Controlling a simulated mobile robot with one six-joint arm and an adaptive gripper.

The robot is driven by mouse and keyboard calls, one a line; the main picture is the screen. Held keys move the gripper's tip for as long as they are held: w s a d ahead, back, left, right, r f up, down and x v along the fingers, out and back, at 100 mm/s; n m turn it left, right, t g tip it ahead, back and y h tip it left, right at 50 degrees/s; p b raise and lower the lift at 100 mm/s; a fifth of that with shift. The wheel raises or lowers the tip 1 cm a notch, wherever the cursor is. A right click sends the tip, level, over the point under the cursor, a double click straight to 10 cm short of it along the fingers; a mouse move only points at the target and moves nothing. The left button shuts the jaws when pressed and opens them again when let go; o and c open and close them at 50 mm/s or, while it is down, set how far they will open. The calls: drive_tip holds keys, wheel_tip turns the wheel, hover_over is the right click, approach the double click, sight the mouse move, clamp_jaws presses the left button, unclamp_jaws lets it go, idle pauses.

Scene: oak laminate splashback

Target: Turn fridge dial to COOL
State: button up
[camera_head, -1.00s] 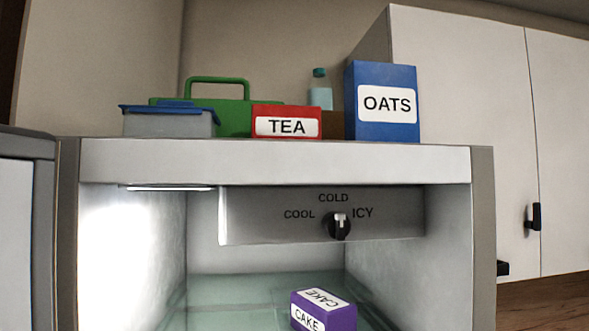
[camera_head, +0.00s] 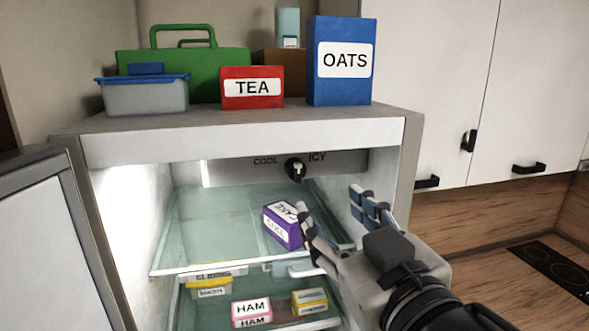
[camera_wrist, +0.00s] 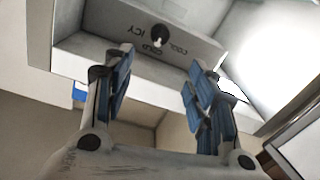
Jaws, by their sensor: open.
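The fridge dial (camera_head: 295,170) is a small black knob with a pale mark on the grey panel (camera_head: 345,162) inside the open fridge. In the head view COOL shows to its left and ICY to its right; COLD is cut off by the fridge top. In the wrist view the dial (camera_wrist: 159,35) appears upside down, its pale mark pointing roughly toward COLD. My gripper (camera_head: 332,205) is open and empty, in front of the fridge, below and right of the dial. In the wrist view its fingers (camera_wrist: 160,65) are spread either side of the dial's line, apart from it.
A purple CAKE box (camera_head: 283,226) sits on the glass shelf (camera_head: 205,225), close to my left finger in the picture. A HAM box (camera_head: 251,312) and tubs are below. OATS (camera_head: 341,85), TEA (camera_head: 252,97) and containers stand on top. The fridge door (camera_head: 50,240) is open at left.

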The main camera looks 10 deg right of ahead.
sight(300, 174)
drive_tip(key=w+b, duration=0.1)
drive_tip(key=w, duration=0.4)
drive_tip(key=w+b, duration=0.1)
drive_tip(key=w, duration=0.4)
drive_tip(key=w+b, duration=0.2)
drive_tip(key=w, duration=0.4)
drive_tip(key=shift+a+f, duration=0.1)
drive_tip(key=shift+a, duration=0.25)
drive_tip(key=c, duration=1.1)
